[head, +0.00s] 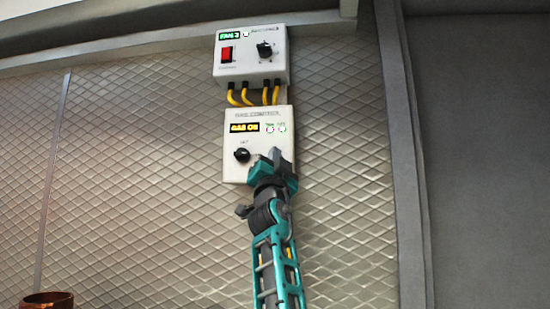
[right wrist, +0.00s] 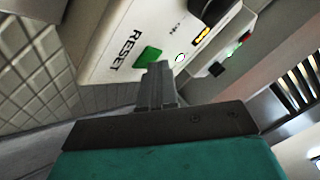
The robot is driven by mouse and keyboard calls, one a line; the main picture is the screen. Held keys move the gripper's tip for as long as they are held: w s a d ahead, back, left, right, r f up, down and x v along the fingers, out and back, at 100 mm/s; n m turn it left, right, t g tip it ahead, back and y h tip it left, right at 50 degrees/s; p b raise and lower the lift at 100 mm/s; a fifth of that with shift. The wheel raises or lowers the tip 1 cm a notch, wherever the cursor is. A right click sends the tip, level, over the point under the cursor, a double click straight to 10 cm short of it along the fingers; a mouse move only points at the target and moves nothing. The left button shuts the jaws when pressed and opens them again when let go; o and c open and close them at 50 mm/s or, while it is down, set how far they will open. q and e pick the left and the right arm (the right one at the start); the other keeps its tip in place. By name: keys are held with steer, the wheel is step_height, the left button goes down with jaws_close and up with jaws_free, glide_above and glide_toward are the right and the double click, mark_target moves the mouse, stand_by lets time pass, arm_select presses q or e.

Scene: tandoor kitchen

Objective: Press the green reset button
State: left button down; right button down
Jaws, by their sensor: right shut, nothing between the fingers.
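The green reset button (right wrist: 149,57) shows in the right wrist view beside the printed word RESET on a white control box. In the head view this lower box (head: 234,170) hangs on the wall with a lit GAS ON display, a black knob and two small round lights. My right gripper (head: 277,156) is shut and empty in front of the box's lower right part, hiding the button there. In the right wrist view its fingertips (right wrist: 156,72) appear right at the button's lower edge; I cannot tell whether they touch it. My left gripper is not in view.
An upper box (head: 250,68) with a red switch (head: 226,53), a knob and a FAN display hangs above, joined by yellow cables (head: 247,96). A copper-coloured pot (head: 47,300) stands at the lower left. The quilted metal wall (head: 140,170) is clear left of the boxes.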

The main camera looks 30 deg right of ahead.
steer(key=shift+s+a+f+p, duration=0.1)
steer(key=shift+s+a+p, duration=0.4)
steer(key=shift+s, duration=0.15)
steer(key=s+a, duration=0.1)
steer(key=s, duration=0.1)
steer(key=s+a, duration=0.2)
steer(key=shift+p, duration=0.3)
stand_by(0.3)
stand_by(0.8)
